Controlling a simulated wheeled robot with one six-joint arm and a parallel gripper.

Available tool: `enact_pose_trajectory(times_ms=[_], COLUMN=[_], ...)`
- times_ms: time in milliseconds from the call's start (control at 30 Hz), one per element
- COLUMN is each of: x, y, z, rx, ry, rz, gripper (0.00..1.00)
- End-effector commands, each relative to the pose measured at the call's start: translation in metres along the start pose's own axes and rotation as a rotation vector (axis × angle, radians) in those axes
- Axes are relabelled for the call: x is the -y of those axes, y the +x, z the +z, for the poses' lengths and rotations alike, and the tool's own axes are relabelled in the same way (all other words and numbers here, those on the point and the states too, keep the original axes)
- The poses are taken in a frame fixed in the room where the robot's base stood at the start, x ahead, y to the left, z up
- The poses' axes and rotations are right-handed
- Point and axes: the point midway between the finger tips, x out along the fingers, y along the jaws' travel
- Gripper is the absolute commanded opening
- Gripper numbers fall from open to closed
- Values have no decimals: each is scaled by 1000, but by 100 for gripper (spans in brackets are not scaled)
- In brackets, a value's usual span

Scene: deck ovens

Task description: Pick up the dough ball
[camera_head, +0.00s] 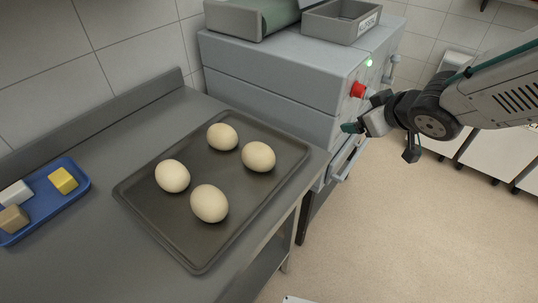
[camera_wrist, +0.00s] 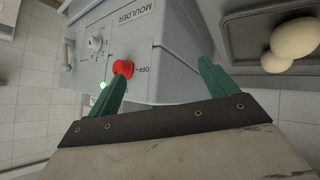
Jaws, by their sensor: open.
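Several pale dough balls sit apart from each other on a dark baking tray (camera_head: 190,245) on the steel counter. One dough ball (camera_head: 222,136) is at the back, one dough ball (camera_head: 258,156) at the right, one dough ball (camera_head: 172,176) at the left and one dough ball (camera_head: 209,203) at the front. Two dough balls show at the upper right of the wrist view (camera_wrist: 295,38). My gripper (camera_head: 377,142) is to the right of the tray, beside the grey machine. In the wrist view its green fingers are spread with nothing between them (camera_wrist: 160,88).
The grey moulder machine (camera_head: 270,65) stands behind the tray, with a red button (camera_head: 357,90) and a green light near my gripper. A blue tray (camera_head: 75,178) with several small blocks lies at the left. Open floor (camera_head: 400,240) is at the right.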

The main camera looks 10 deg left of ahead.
Motion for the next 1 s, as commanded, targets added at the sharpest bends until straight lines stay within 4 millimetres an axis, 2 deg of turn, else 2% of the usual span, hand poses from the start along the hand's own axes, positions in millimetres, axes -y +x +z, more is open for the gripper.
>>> enact_pose_trajectory(times_ms=[33, 100, 200, 300, 400, 500, 1000], x=[34, 77, 131, 167, 187, 199, 242], y=[23, 42, 53, 54, 54, 58, 102], z=[-8, -17, -21, -21, -20, -22, -39], rx=[-60, -144, -231, -283, -310, -318, -319], ry=[-50, -98, -135, -149, -153, -154, -153], rz=[-108, -252, -438, -574, -650, -677, -673], gripper=[85, 85, 85, 85, 85, 85, 85])
